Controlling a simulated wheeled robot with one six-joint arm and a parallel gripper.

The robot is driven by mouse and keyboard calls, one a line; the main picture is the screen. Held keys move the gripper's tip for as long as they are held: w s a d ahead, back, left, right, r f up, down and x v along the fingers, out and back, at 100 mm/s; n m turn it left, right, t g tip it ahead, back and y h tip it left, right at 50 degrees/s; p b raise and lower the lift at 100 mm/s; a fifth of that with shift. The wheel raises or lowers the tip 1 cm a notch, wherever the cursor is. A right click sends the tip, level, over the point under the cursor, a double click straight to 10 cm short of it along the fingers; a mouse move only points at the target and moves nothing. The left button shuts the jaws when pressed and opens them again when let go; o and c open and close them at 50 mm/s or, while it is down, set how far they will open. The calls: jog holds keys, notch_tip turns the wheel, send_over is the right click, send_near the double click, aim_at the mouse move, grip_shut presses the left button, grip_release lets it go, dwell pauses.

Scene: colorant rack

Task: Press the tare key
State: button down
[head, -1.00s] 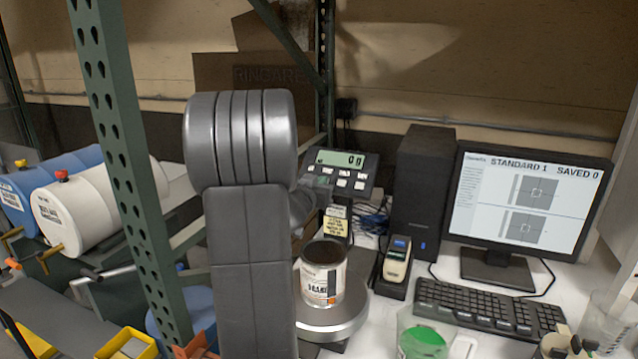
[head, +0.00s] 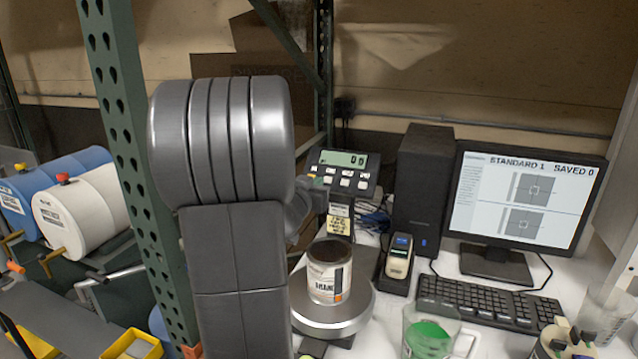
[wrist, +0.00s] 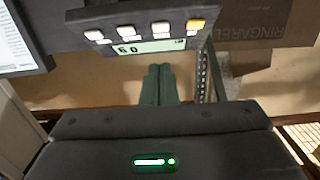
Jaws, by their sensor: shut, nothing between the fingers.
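The scale's key panel (head: 343,172) stands tilted on a post behind the scale, with a lit display (head: 343,158) and rows of pale keys below it. In the wrist view the panel appears upside down, with several white keys (wrist: 127,32) and one orange key (wrist: 196,24) beside the display (wrist: 150,47). The key labels are too small to read, so I cannot tell which is tare. My gripper's greenish fingers (wrist: 160,85) are shut together and empty, pointing toward the panel and apparently apart from it.
A labelled can (head: 329,272) stands on the round scale pan (head: 335,320) below the panel. A black computer tower (head: 423,185), monitor (head: 525,210) and keyboard (head: 487,305) are to the right. A green rack post (head: 135,150) stands left of my arm.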

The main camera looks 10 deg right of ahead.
jog(key=v, duration=0.5)
jog(key=shift+s+a+r, duration=0.15)
jog(key=shift+s+a, duration=0.05)
jog(key=shift+a, duration=0.1)
jog(key=shift+w, duration=0.15)
